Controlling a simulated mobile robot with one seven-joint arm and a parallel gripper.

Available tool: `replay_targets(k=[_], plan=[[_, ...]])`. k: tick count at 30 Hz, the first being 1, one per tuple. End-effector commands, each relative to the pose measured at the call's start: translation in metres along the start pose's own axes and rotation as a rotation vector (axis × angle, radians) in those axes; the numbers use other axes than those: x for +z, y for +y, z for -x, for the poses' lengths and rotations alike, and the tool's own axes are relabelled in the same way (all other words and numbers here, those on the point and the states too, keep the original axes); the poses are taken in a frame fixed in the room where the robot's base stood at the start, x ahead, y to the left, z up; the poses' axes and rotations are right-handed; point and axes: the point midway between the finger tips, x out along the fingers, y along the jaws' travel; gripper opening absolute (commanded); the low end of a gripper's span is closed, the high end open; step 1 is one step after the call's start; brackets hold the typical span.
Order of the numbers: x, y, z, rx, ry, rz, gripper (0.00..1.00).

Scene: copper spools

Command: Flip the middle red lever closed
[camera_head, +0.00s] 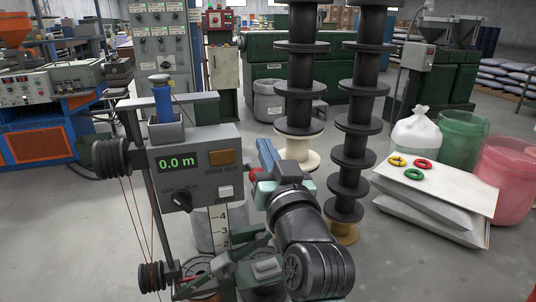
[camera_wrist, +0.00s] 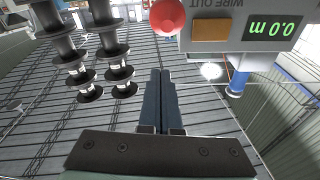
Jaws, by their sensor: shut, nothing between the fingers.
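A grey machine box (camera_head: 222,170) with a green 0.0 m display stands left of centre in the head view. A round red knob (camera_head: 254,175) shows at its right side, partly hidden by my gripper; I take it for the end of the red lever, whose shaft I cannot see. In the wrist view the red knob (camera_wrist: 167,17) is at the top, beyond my fingertips and beside the upside-down box (camera_wrist: 243,40). My gripper (camera_wrist: 160,72) is shut and empty, with a visible gap to the knob in the picture. In the head view my gripper (camera_head: 264,148) is right of the box.
Two tall stacks of black spools, a left one (camera_head: 301,75) and a right one (camera_head: 365,90), stand behind and right of my arm. A pallet-like stack of sacks (camera_head: 430,205) with coloured rings is at the right. A blue cylinder (camera_head: 162,103) tops the machine. Grey floor is open at lower right.

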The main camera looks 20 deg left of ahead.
Motion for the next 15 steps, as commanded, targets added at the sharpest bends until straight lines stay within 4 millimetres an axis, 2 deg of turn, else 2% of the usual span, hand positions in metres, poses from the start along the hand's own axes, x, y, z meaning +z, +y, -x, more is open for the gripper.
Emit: replay_targets(k=[1,6,10,15], plan=[[0.006,0.003,0.016,0.005,-0.002,-0.004,0.00],[0.009,0.002,0.055,0.004,-0.001,-0.003,0.00],[0.011,0.003,0.078,0.004,0.000,-0.002,0.00],[0.011,0.002,0.096,0.002,0.000,-0.001,0.00]])
